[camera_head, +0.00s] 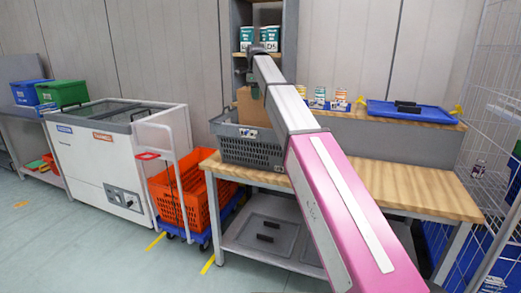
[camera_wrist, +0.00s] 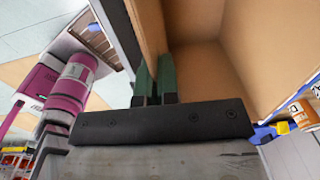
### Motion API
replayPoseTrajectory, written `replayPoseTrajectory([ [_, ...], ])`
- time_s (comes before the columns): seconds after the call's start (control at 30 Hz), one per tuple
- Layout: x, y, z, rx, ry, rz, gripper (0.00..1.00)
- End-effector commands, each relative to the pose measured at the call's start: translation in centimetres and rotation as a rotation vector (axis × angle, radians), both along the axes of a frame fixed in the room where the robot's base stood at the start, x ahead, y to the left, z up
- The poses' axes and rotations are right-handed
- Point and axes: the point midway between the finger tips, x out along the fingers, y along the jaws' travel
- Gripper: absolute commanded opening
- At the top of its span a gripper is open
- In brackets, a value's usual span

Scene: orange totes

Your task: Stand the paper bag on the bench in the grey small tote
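The brown paper bag (camera_head: 246,108) is at the grey small tote (camera_head: 250,150), which sits on the left end of the wooden bench (camera_head: 410,188). The tote's wall hides the bag's lower part, so I cannot tell whether its base rests on the tote floor. In the wrist view, I look into the open bag (camera_wrist: 205,60), which looks empty. My gripper (camera_wrist: 155,80) has its green fingers close together, one on each side of a bag wall, shut on it. In the head view, my arm hides the gripper and part of the bag.
A blue tray (camera_head: 410,112) and several small cans and boxes (camera_head: 322,97) stand on the raised shelf behind the bench. Orange crates (camera_head: 195,205) on a trolley stand left of the bench. A wire cage (camera_head: 485,110) bounds the right. The bench's middle is clear.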

Motion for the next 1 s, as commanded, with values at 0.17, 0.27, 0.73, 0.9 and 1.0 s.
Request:
replayPoseTrajectory([
  [0.17, -0.1, 0.0, -2.2, -0.001, 0.001, 0.0, 0.0],
  [0.27, -0.2, 0.0, -4.0, -0.001, 0.001, 0.0, 0.0],
  [0.73, -0.1, 0.0, -9.5, -0.001, 0.001, 0.0, 0.0],
  [0.9, 0.0, 0.0, -9.9, 0.0, 0.0, 0.0, 0.0],
  [1.0, 0.0, 0.0, -9.9, 0.0, 0.0, 0.0, 0.0],
])
